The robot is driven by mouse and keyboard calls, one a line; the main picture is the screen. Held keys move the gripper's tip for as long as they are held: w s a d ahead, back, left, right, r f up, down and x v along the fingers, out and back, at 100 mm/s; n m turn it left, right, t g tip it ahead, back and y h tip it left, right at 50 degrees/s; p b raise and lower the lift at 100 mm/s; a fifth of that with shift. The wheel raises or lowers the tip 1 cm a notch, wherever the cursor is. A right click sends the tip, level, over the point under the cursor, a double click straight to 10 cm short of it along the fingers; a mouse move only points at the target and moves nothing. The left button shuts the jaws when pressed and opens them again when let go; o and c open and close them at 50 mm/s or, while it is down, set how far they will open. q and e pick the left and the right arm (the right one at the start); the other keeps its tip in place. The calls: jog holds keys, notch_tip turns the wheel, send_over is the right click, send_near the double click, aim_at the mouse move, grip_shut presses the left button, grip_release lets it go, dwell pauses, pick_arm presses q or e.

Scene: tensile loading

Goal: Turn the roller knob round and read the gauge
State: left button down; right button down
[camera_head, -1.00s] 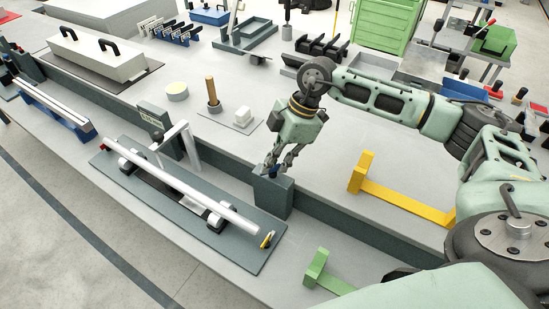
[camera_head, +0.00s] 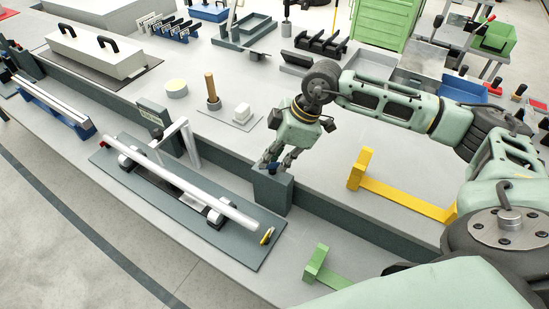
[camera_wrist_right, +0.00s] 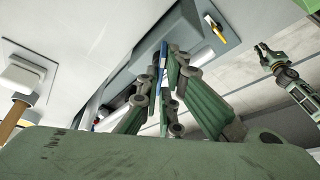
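A small blue knob (camera_head: 273,167) sits on top of a dark grey block (camera_head: 270,190) at the right end of the long rail. My right gripper (camera_head: 270,164) comes down on it from above. In the right wrist view its fingertips (camera_wrist_right: 165,68) are closed in on both sides of the blue knob (camera_wrist_right: 163,52). A white round bar (camera_head: 195,185) lies on supports on a grey plate in front of the rail. A small dark device, perhaps the gauge (camera_head: 157,133), is on a stand over the bar; its reading is not legible. My left gripper (camera_wrist_right: 264,50) shows small at right in the wrist view.
A yellow bracket (camera_head: 400,195) lies right of the block, and a green bracket (camera_head: 322,268) nearer the front. A small yellow tool (camera_head: 267,236) lies by the bar's right end. A wooden-handled tool (camera_head: 211,90) and a white block (camera_head: 242,112) stand behind the rail.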

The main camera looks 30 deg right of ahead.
jog(key=shift+w+d+r, duration=0.1)
jog(key=c, duration=2)
grip_release()
jog(key=v, duration=1.2)
